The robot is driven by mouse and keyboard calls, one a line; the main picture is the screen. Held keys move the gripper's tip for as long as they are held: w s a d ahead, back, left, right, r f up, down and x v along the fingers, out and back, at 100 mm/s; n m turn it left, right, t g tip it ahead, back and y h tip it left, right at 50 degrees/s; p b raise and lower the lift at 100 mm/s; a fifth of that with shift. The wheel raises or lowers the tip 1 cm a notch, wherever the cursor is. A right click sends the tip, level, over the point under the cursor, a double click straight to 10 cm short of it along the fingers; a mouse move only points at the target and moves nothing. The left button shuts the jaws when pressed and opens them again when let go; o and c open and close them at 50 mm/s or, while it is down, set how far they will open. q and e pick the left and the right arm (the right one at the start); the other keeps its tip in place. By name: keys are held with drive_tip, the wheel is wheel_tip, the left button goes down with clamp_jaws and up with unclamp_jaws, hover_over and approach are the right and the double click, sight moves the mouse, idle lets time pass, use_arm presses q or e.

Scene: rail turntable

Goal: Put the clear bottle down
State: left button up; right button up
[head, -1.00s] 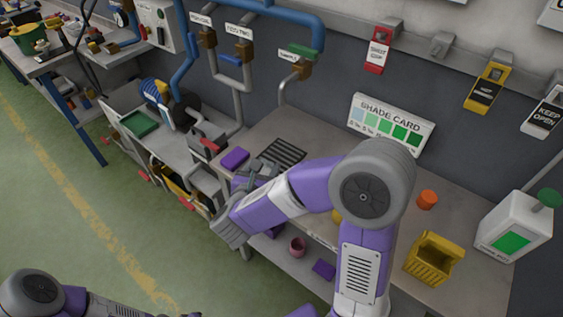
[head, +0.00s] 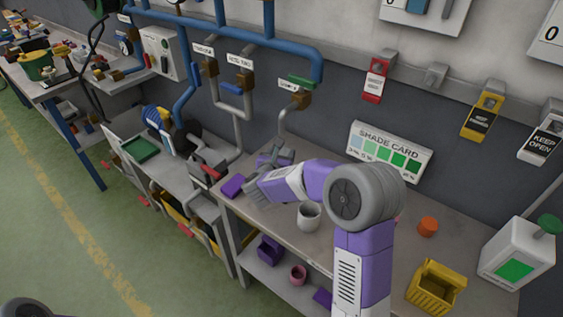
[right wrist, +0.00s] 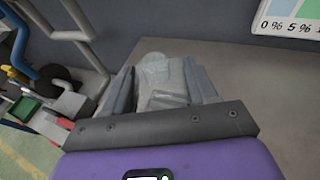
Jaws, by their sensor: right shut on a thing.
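The clear bottle (right wrist: 155,72) shows see-through grey between the two fingers of my right gripper (right wrist: 158,88) in the right wrist view. The fingers are shut on it, one on each side. In the head view my right gripper (head: 274,160) is over the back left part of the grey workbench (head: 283,237), under the pipe outlet. The bottle is hard to make out there. I cannot tell whether its base touches the bench top. My left gripper is out of view.
A purple block (head: 232,186) lies left of my right gripper. A white cup (head: 309,217) stands in front of my forearm. An orange cup (head: 428,226), yellow bin (head: 436,288) and white canister (head: 517,252) are to the right. The shade card (head: 389,152) stands behind.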

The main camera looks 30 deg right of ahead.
drive_tip(key=shift+w+d+f+b, duration=0.15)
drive_tip(key=shift+f+b, duration=0.25)
drive_tip(key=shift+f, duration=1.35)
drive_tip(key=shift+f+b, duration=0.2)
drive_tip(key=shift+b, duration=0.1)
drive_tip(key=o, duration=1.1)
drive_tip(key=shift+r, duration=0.1)
drive_tip(key=shift+c, duration=0.2)
drive_tip(key=shift+r+p, duration=0.15)
drive_tip(key=shift+p, duration=0.25)
drive_tip(key=v, duration=1.2)
